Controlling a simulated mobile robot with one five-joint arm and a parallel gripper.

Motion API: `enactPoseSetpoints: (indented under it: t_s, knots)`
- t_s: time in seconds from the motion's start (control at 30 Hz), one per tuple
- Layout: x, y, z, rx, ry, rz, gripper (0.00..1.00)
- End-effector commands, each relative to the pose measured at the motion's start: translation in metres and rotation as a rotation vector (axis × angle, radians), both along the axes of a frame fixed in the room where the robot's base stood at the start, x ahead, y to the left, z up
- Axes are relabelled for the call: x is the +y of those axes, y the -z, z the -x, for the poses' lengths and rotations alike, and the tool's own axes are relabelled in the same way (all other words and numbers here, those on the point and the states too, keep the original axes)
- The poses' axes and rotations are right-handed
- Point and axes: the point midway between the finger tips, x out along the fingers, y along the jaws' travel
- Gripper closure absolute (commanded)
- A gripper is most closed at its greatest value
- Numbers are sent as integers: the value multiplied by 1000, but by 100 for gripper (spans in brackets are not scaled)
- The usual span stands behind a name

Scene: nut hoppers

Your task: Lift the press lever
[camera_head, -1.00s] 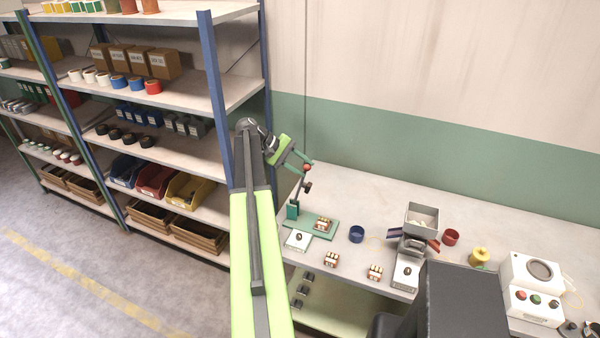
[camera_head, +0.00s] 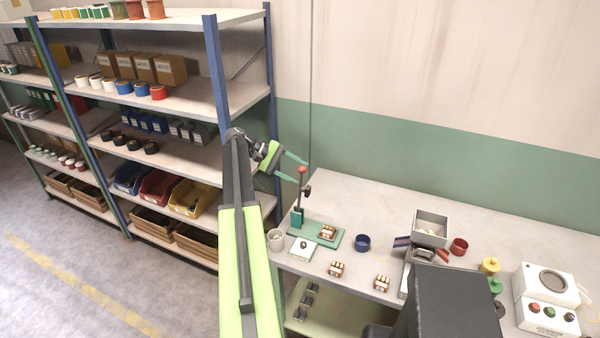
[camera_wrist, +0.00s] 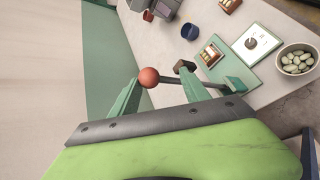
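The press has a green base plate (camera_head: 332,241) at the left end of the bench, with a thin lever topped by a red ball knob (camera_head: 303,169). The lever stands nearly upright in the head view. The red knob also shows in the wrist view (camera_wrist: 148,77), with the lever running right from it. My gripper (camera_head: 295,170) is open, its two green fingers apart. In the wrist view the knob appears between the fingertips (camera_wrist: 158,84), close to the left one. I cannot tell whether it is touched. A small block with nuts (camera_head: 327,232) sits on the base plate.
A white bowl (camera_head: 276,240), which holds pale nuts in the wrist view, and a white plate (camera_head: 302,248) are beside the press. A blue cup (camera_head: 363,242) and a grey hopper (camera_head: 430,230) stand further right. A shelf post (camera_head: 216,90) rises left of my arm.

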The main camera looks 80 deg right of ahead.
Motion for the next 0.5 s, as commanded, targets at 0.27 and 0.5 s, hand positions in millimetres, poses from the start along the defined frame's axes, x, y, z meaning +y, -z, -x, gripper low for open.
enactPoseSetpoints:
  t_s: [0.27, 0.5]
  knots:
    - [0, 0, 2, -2, 4, -2, 50]
    - [-1, -1, 7, 0, 13, -2, 50]
